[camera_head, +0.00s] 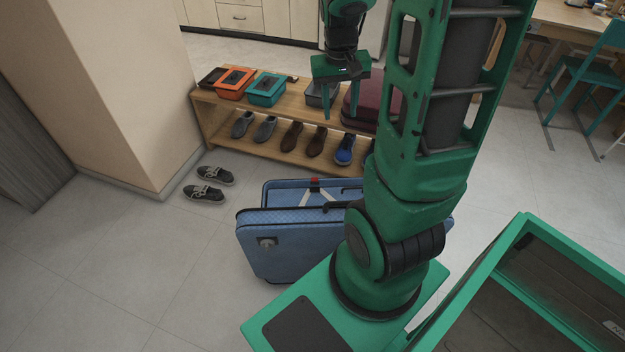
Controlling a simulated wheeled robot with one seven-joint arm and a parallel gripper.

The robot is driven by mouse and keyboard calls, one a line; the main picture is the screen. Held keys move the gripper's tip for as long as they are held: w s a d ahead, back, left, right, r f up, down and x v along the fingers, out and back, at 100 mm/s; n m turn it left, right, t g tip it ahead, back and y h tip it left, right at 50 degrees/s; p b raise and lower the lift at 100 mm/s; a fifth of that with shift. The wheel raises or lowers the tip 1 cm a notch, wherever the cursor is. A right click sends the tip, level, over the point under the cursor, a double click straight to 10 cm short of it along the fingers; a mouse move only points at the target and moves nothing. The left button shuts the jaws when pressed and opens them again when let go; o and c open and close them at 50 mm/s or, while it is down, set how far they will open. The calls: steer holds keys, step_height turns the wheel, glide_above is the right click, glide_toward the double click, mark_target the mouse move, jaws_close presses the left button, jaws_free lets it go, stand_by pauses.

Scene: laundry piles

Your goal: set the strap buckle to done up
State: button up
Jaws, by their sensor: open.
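A blue suitcase (290,247) stands open on the tiled floor, left of my arm's base. Pale straps (306,196) cross inside its far half and meet near a small red buckle (315,183) at the top edge. The buckle is too small to tell whether its halves are joined. My gripper (340,110) is open and empty, fingers pointing down. In the picture it is above the suitcase, in front of the shoe bench, and apart from the buckle. My arm hides the right part of the suitcase.
A wooden bench (222,106) behind holds orange (236,82) and teal boxes (267,88), a maroon case (366,108), and several shoes below. Dark shoes (204,194) lie by the wall corner (120,90).

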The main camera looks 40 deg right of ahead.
steer(key=w+d+f, duration=0.5)
steer(key=w+f, duration=0.3)
steer(key=w, duration=0.1)
steer(key=t+h, duration=0.1)
steer(key=t, duration=0.2)
glide_above(315, 179)
steer(key=s+a, duration=0.3)
step_height(315, 179, down, 41)
steer(key=shift+m, duration=0.4)
steer(key=x, duration=1)
steer(key=shift+d, duration=0.35)
